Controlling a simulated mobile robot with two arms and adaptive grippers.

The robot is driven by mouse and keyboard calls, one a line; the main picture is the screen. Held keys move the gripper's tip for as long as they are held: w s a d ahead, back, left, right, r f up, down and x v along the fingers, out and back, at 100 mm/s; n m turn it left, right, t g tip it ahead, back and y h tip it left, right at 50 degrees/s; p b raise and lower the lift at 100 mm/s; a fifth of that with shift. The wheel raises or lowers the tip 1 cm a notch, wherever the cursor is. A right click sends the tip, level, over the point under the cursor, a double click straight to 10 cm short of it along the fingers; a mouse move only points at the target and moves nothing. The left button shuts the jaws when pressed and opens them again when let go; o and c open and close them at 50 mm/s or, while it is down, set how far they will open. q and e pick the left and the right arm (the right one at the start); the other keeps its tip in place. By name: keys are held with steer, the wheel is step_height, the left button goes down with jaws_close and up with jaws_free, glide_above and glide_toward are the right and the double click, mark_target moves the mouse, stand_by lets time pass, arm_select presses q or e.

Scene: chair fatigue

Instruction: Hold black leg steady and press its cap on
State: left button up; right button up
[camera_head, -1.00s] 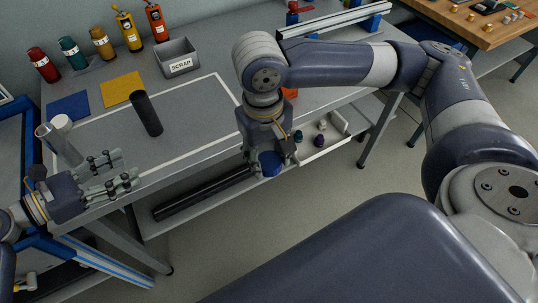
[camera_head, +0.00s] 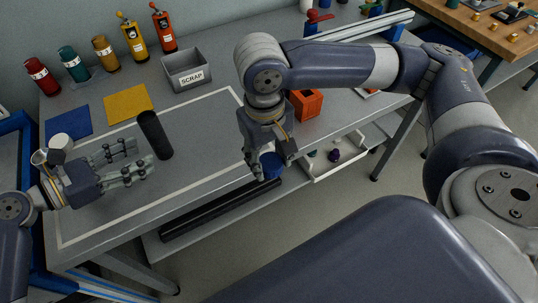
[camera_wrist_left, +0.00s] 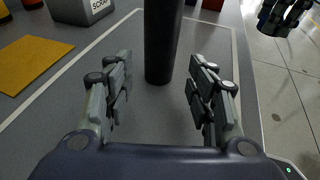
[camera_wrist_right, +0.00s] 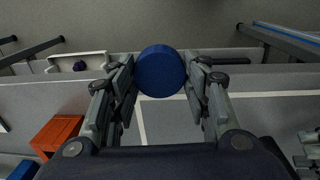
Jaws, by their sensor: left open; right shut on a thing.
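The black leg (camera_head: 155,135) stands upright on the grey table inside the white outline. It also shows in the left wrist view (camera_wrist_left: 162,45), straight ahead between the fingers and beyond their tips. My left gripper (camera_head: 134,162) is open, level with the leg and just short of it, not touching it. My right gripper (camera_head: 265,164) is shut on a blue cap (camera_wrist_right: 160,70), which also shows in the head view (camera_head: 271,165). It holds the cap in the air near the table's front edge, to the right of the leg.
A grey SCRAP bin (camera_head: 186,72) stands behind the leg. Blue (camera_head: 68,116) and yellow (camera_head: 128,103) mats lie to its left. A white cylinder (camera_head: 60,142) and a grey tube (camera_head: 42,157) stand near my left wrist. An orange box (camera_head: 305,104) sits right of my right gripper.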

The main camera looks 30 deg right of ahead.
mark_target(157, 148)
arm_select(q)
steer(key=shift+b+x, duration=0.3)
steer(key=shift+x, duration=0.6)
arm_select(e)
steer(key=shift+f, duration=0.65)
arm_select(q)
steer(key=p+x, duration=0.1)
steer(key=x, duration=0.1)
steer(key=shift+w+d+p, duration=0.15)
steer(key=shift+d+p, duration=0.25)
arm_select(e)
steer(key=shift+r, duration=0.95)
arm_select(q)
steer(key=shift+w+d+f, duration=0.15)
steer(key=shift+d+f, duration=0.05)
steer(key=shift+d, duration=0.25)
arm_select(e)
steer(key=shift+r, duration=0.15)
arm_select(q)
steer(key=shift+w+d+f, duration=0.1)
steer(key=shift+f, duration=0.05)
steer(key=c, duration=0.7)
